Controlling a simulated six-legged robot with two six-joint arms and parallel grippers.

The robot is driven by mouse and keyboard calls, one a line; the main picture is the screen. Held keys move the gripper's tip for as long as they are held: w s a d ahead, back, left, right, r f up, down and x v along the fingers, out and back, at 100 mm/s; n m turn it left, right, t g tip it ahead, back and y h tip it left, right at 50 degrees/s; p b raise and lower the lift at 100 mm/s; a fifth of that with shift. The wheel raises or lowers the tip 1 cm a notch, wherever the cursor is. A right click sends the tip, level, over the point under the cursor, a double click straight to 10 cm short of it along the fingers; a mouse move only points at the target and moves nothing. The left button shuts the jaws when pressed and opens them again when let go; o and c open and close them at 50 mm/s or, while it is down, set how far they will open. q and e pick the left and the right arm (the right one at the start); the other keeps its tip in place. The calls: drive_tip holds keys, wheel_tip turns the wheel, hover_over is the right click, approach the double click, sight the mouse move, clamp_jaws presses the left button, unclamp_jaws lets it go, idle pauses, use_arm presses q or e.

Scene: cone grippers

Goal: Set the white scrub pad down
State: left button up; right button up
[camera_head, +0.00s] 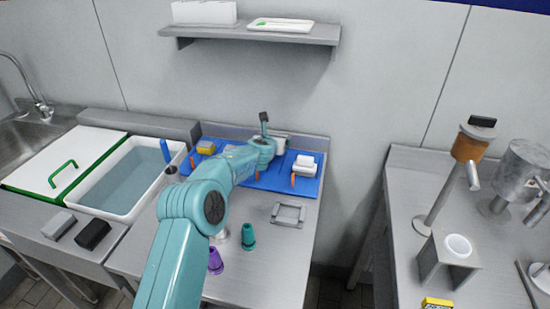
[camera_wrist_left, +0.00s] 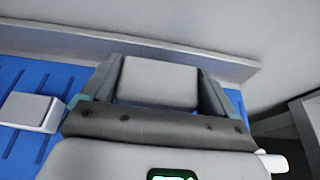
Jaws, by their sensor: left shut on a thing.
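My left gripper (camera_wrist_left: 158,85) is shut on the white scrub pad (camera_wrist_left: 160,82), a pale block between its two dark jaws in the wrist view. Below and left of the pad there, another pale block (camera_wrist_left: 30,111) sits on a blue mat (camera_wrist_left: 36,150), apart from the jaws. In the head view my teal left arm reaches over the blue mat (camera_head: 258,181) and hides part of it and most of the gripper. My right gripper is out of view.
A yellow block (camera_head: 206,147) and orange pegs are on the mat. A grey frame (camera_head: 288,214), a green cone (camera_head: 248,237) and a purple cone (camera_head: 215,261) stand nearer. A water basin (camera_head: 124,183) is left. A backsplash (camera_wrist_left: 110,38) borders the mat's far side.

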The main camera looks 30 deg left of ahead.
sight(274, 160)
use_arm(q)
wheel_tip(274, 160, down, 5)
drive_tip(key=b, duration=0.2)
drive_tip(key=shift+w+r+b, duration=0.15)
drive_tip(key=shift+r+b, duration=0.05)
drive_tip(key=shift+b, duration=0.2)
drive_tip(key=shift+r, duration=0.15)
drive_tip(key=o, duration=0.8)
drive_tip(key=shift+o, duration=0.2)
drive_tip(key=b+v, duration=0.1)
drive_tip(key=b, duration=0.1)
drive_tip(key=b+v, duration=0.1)
drive_tip(key=b, duration=0.1)
drive_tip(key=shift+s+d, duration=0.1)
drive_tip(key=shift+s, duration=0.35)
drive_tip(key=b+v, duration=0.3)
drive_tip(key=v, duration=0.5)
drive_tip(key=shift+r, duration=0.15)
drive_tip(key=shift+s+d+r, duration=0.1)
drive_tip(key=shift+s+r, duration=0.15)
drive_tip(key=shift+s, duration=0.25)
